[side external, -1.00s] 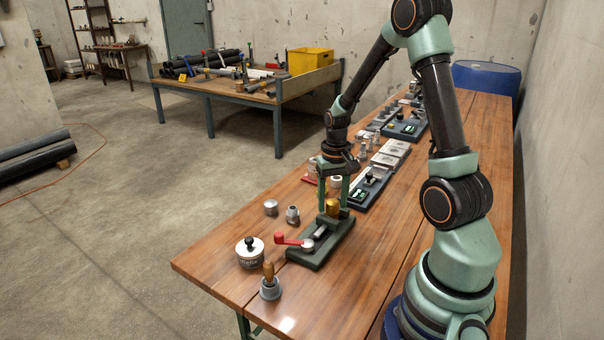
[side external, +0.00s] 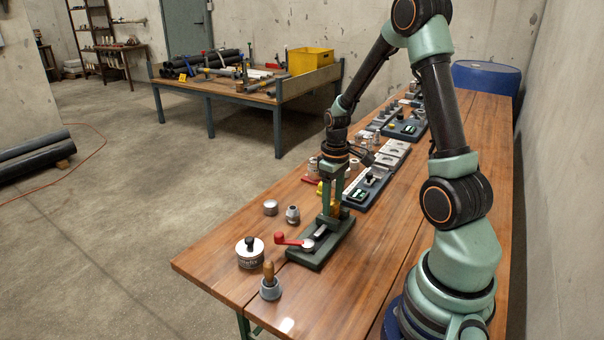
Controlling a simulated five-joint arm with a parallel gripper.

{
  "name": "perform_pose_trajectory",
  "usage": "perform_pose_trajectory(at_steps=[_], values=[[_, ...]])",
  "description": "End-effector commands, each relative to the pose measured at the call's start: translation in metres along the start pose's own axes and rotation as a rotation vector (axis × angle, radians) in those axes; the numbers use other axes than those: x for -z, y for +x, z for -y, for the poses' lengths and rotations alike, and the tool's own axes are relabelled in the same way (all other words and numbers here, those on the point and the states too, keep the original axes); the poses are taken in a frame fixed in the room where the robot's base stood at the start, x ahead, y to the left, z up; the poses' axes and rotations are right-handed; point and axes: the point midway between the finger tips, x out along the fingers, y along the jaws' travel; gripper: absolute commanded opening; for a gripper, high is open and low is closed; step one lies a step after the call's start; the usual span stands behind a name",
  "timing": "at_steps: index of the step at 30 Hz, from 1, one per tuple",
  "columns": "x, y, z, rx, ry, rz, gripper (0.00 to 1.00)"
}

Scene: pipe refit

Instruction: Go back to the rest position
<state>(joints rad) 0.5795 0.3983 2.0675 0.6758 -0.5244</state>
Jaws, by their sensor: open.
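My gripper (side external: 333,208) points down over the dark green clamp fixture (side external: 318,250) near the front of the wooden bench. Its green fingers are apart, seen nearly one behind the other. A brass-coloured fitting (side external: 336,208) at the fixture's far end is mostly hidden by the near finger. I cannot tell whether the fingers touch it. The fixture's red lever (side external: 288,240) sticks out to the left.
A white tin (side external: 250,256), a wooden-handled tool in a grey cup (side external: 270,284) and two small metal fittings (side external: 271,207) (side external: 293,214) stand left of the fixture. Dark trays (side external: 366,190) and grey blocks (side external: 390,155) line the bench behind. The right bench top is clear.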

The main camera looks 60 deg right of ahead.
Motion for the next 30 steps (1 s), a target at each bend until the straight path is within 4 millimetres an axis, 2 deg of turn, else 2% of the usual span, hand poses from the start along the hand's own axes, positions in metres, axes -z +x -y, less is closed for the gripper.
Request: perform_pose_trajectory(at_steps=[19, 20, 24, 25, 30], values=[[-0.0006, -0.0009, -0.0003, 0.0, -0.001, 0.0, 0.61], [-0.0006, -0.0009, -0.0003, 0.0, -0.001, 0.0, 0.58], [-0.0006, -0.0008, -0.0003, 0.0, 0.0, 0.0, 0.04], [-0.0007, -0.0008, -0.0003, 0.0, 0.0, 0.0, 0.0], [-0.0007, -0.0008, -0.0003, 0.0, 0.0, 0.0, 0.0]])
